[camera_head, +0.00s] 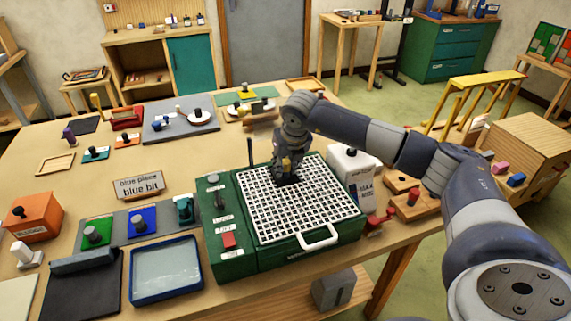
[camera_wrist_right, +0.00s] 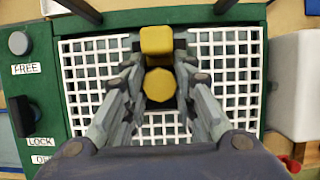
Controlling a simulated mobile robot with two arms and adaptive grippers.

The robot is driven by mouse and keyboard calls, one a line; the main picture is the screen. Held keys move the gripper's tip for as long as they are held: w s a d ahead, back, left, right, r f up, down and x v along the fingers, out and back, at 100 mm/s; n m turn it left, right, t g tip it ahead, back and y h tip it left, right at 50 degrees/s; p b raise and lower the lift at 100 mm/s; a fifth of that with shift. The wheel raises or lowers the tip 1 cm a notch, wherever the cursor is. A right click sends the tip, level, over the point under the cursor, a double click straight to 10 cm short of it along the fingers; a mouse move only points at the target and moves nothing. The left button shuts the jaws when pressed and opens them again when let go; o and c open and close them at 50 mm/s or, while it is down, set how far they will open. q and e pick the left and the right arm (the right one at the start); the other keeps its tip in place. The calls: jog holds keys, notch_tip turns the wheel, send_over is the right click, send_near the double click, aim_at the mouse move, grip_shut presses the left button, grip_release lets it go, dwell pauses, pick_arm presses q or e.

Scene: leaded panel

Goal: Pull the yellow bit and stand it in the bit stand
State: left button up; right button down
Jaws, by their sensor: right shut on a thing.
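My right gripper (camera_head: 287,178) is over the white grid (camera_head: 325,213) of the green machine (camera_head: 230,260), pointing down. In the right wrist view the gripper (camera_wrist_right: 159,60) is shut on a yellow bit (camera_wrist_right: 159,86), which shows as a yellow hexagonal end with a yellow block-like part (camera_wrist_right: 157,40) beyond it. A little yellow also shows at the gripper in the head view. I cannot tell whether the bit's lower end is in the grid or clear of it. I cannot tell which object is the bit stand. My left gripper is not in view.
A card reading "blue piece, blue bit" (camera_head: 138,186) stands left of the machine. A blue-rimmed tray (camera_head: 165,291) and coloured knobbed blocks lie at front left. A white box (camera_head: 350,165) stands right of the grid. Bare tabletop (camera_head: 200,160) lies behind the machine.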

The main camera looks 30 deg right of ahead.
jog(key=shift+r, duration=0.2)
jog(key=shift+r+p, duration=0.35)
jog(key=shift+r, duration=0.45)
dwell(0.8)
jog(key=shift+r+p, duration=0.3)
jog(key=shift+r, duration=0.4)
